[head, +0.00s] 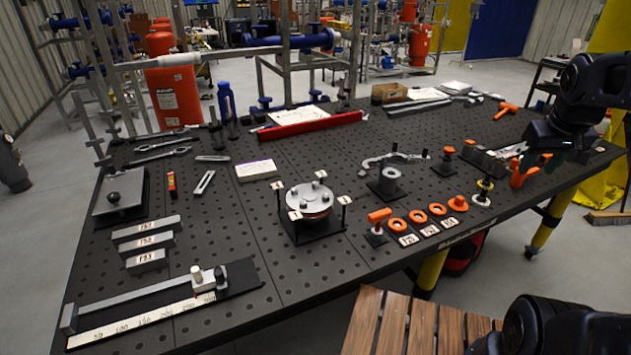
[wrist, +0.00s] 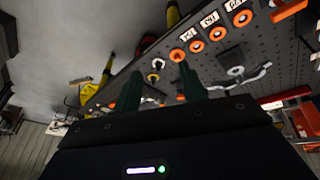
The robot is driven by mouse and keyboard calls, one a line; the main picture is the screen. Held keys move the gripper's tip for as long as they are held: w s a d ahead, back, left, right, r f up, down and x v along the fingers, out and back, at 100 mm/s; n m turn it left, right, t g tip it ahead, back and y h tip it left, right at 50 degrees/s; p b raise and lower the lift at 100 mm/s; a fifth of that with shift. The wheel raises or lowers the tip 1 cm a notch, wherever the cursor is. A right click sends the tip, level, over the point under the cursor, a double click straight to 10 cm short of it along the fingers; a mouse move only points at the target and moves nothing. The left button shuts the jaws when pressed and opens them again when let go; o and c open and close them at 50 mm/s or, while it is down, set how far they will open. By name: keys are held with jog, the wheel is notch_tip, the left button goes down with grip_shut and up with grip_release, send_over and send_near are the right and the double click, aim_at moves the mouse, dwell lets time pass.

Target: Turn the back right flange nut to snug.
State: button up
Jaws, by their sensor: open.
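The round grey flange (head: 309,203) stands on a black base plate, left of the table's middle in the head view. Several nuts or bolt heads sit on its top, with small numbered tags on posts around it. The back right flange nut (head: 320,185) is small, and how tight it is cannot be told. My gripper (head: 537,163) is far to the right of the flange, over the table's right end. In the wrist view its two dark green fingers (wrist: 160,82) are apart with nothing between them. I cannot make out the flange in the wrist view.
The black perforated table (head: 230,225) carries several orange rings (head: 419,216), a clamp on a cylinder (head: 389,175), grey numbered bars (head: 147,240), a ruler fixture (head: 150,310) and a red bar (head: 310,125). A slatted wooden surface (head: 405,325) is at the front.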

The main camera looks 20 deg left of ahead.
jog(key=w+a+n+g, duration=0.1)
jog(key=w+a+n, duration=0.65)
jog(key=a, duration=0.35)
jog(key=n+g, duration=0.3)
jog(key=n, duration=1.4)
send_near(315, 183)
notch_tip(315, 183, down, 8)
jog(key=shift+d+f, duration=0.15)
jog(key=shift+f, duration=0.1)
grip_shut()
